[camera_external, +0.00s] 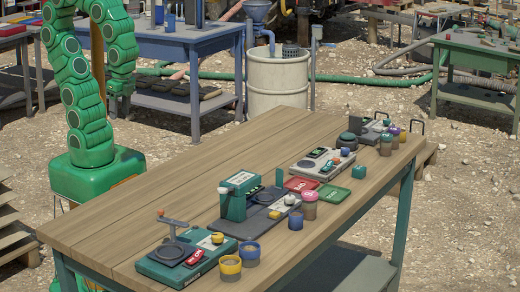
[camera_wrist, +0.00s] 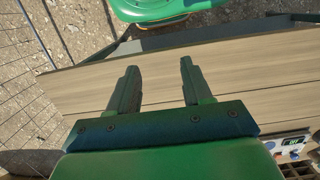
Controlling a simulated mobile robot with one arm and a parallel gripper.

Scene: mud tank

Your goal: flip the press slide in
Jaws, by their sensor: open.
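A teal press-like device (camera_external: 237,195) stands upright at the middle of the wooden table, with a flat dark plate (camera_external: 268,216) beside it on the right. Small yellow and white knobs sit on that plate. I cannot tell which part is the slide or how far in it sits. My gripper (camera_external: 121,103) hangs beyond the table's far left side, well away from the device. In the wrist view my gripper (camera_wrist: 160,68) is open and empty, with bare table boards beyond its fingers. The press does not show clearly in that view.
A teal unit with a round plate and red switch (camera_external: 195,257) is at the table's near end. Yellow (camera_external: 230,267) and blue cups stand by the front edge. Red (camera_external: 300,184) and green trays and a grey scale (camera_external: 321,162) lie farther back. The table's left part is clear.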

